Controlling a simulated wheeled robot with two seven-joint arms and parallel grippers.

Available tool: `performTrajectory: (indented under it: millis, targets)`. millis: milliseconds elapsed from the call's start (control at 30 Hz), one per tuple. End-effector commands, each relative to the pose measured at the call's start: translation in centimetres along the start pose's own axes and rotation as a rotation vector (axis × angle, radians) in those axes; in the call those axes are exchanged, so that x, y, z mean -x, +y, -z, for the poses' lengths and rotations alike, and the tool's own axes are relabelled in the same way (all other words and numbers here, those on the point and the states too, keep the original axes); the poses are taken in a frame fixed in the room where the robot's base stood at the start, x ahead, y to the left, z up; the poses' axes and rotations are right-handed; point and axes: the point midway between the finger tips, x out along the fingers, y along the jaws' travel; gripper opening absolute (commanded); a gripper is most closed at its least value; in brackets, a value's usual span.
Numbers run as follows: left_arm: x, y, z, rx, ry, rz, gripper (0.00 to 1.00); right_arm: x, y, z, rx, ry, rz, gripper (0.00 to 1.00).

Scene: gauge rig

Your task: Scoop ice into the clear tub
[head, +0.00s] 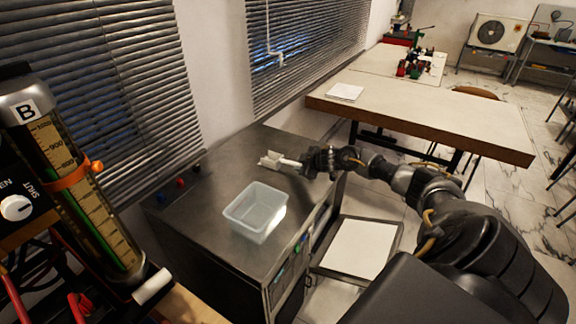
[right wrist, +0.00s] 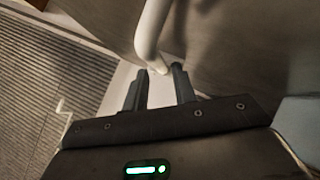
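The clear tub (head: 240,222) stands open on the dark metal cabinet top, near its front edge; I see no ice in it. My right gripper (head: 308,161) is behind and right of the tub. A white scoop (head: 272,160) points left from it, over the back part of the cabinet top. In the right wrist view the pale, bent handle (right wrist: 150,35) ends between the close-set fingers (right wrist: 160,80), which look shut on it. Whether the scoop touches the cabinet top is unclear. My left gripper is out of view.
A gauge tube marked B (head: 75,190) stands at the left. A wooden-edged table (head: 430,105) lies behind my right arm. Blinds (head: 110,80) cover the wall.

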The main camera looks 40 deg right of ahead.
Motion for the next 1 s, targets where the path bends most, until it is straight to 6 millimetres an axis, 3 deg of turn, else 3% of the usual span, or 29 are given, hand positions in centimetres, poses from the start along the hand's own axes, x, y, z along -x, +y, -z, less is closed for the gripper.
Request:
performTrajectory:
  millis: [500, 833, 1000]
  targets:
    - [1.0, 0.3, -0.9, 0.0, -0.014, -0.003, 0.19, -4.8, 0.2, 0.1, -0.001, 0.0, 0.001, 0.27]
    - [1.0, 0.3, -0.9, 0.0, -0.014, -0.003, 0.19, -5.2, 0.2, 0.0, 0.001, 0.0, 0.001, 0.27]
    - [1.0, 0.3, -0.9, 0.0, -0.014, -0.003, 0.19, -5.2, 0.2, 0.0, 0.001, 0.0, 0.001, 0.06]
